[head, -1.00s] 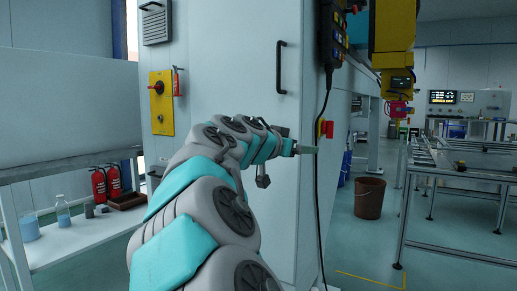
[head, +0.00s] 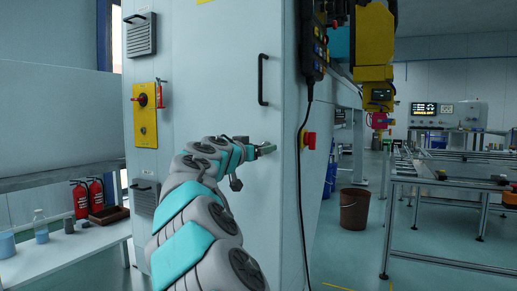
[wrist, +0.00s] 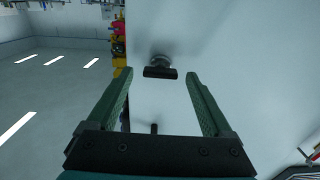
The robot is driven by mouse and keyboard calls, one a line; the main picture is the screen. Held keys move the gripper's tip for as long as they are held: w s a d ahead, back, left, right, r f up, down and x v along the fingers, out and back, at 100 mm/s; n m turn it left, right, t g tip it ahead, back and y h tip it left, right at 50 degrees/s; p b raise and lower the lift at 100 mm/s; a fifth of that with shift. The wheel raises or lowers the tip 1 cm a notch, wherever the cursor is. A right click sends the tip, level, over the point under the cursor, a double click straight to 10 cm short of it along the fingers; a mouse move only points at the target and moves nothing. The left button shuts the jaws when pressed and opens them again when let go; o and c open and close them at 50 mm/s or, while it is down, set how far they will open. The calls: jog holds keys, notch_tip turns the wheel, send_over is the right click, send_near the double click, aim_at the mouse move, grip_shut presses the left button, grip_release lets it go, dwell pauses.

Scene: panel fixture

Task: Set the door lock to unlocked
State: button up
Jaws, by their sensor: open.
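A dark bar-shaped turn handle on a round grey base (wrist: 160,70) stands out from the pale cabinet face in the wrist view. It looks like the door lock; its bar lies about level across the picture. My gripper (wrist: 159,88) is open and empty, with the handle ahead and between the fingertips; I see no clear contact. In the head view, my gripper (head: 267,149) is by the cabinet door (head: 225,100), below the long black pull handle (head: 262,80). The lock cannot be made out there. No lock markings are readable.
A yellow panel with a red-and-black switch (head: 144,113) is on the cabinet's left. A hanging control pendant (head: 314,40) with a cable and a red button (head: 308,139) are at the right edge. A brown bucket (head: 354,209) and a metal-framed table (head: 450,180) stand farther right.

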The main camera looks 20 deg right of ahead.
jog(key=shift+d, duration=0.1)
grip_shut()
dwell(0.7)
jog(key=shift+n, duration=0.4)
jog(key=n+p, duration=0.4)
jog(key=n, duration=0.4)
jog(key=shift+w+r, duration=0.1)
jog(key=shift+r, duration=0.05)
jog(key=shift+f+n+p, duration=0.2)
jog(key=shift+n+p, duration=3.2)
jog(key=shift+n, duration=1.1)
jog(key=shift+f, duration=0.1)
